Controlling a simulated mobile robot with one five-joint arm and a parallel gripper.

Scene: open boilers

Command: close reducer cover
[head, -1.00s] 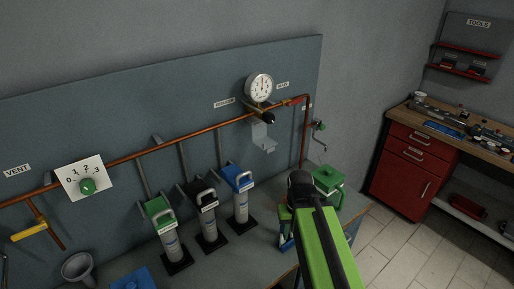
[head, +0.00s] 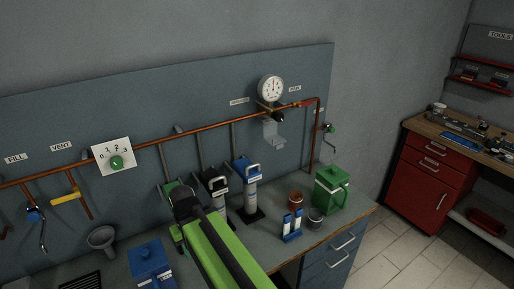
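The round white gauge (head: 270,88) sits on the copper pipe at the right of the wall panel, with a small label on each side too small to read surely. A dark-ended fitting (head: 277,117) is just below it. A light grey bracket-like piece (head: 273,132), which may be the reducer cover, hangs under the fitting, apart from the gauge face. My green and black arm reaches up from the bottom. Its dark end, my gripper (head: 182,202), is in front of the left canister, well left of and below the gauge. Its fingers cannot be made out.
Canisters with blue (head: 246,173) and black (head: 211,186) tops stand beside my arm. A green box (head: 331,188), small cups and a blue holder (head: 292,226) occupy the bench's right end. A blue box (head: 150,264) and funnel (head: 102,238) are left. A red cabinet (head: 424,188) stands right.

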